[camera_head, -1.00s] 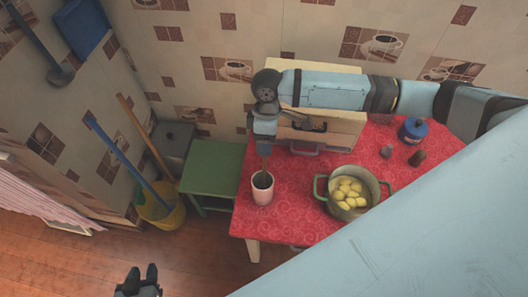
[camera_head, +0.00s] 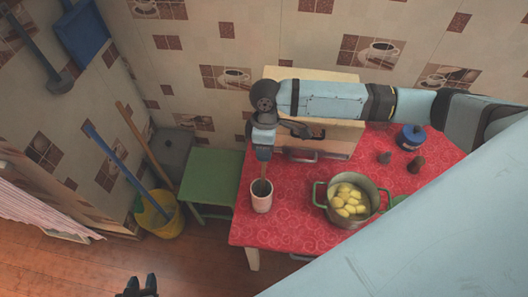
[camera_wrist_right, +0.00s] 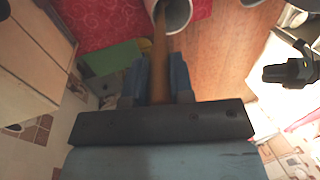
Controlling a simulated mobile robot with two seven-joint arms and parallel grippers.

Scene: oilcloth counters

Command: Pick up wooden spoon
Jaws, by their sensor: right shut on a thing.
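The wooden spoon (camera_wrist_right: 159,50) is a brown handle between the two fingers of my right gripper (camera_wrist_right: 159,75), which is shut on it. Its far end reaches to the mouth of a pale pink cup (camera_wrist_right: 178,14) in the right wrist view. In the head view my right gripper (camera_head: 263,158) points down above the cup (camera_head: 261,196), and a short piece of the spoon shows below the fingers. The spoon's lower end is hidden. My left gripper (camera_head: 137,287) is at the bottom edge, over the floor, empty, with its fingers apart.
The cup stands on a red patterned table (camera_head: 290,222). A pot of potatoes (camera_head: 346,203) stands to its right, with small dark shakers and a blue pot (camera_head: 410,137) farther back. A wooden cabinet (camera_head: 335,140) is behind. A green stool (camera_head: 212,177) and yellow bucket (camera_head: 160,215) stand left.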

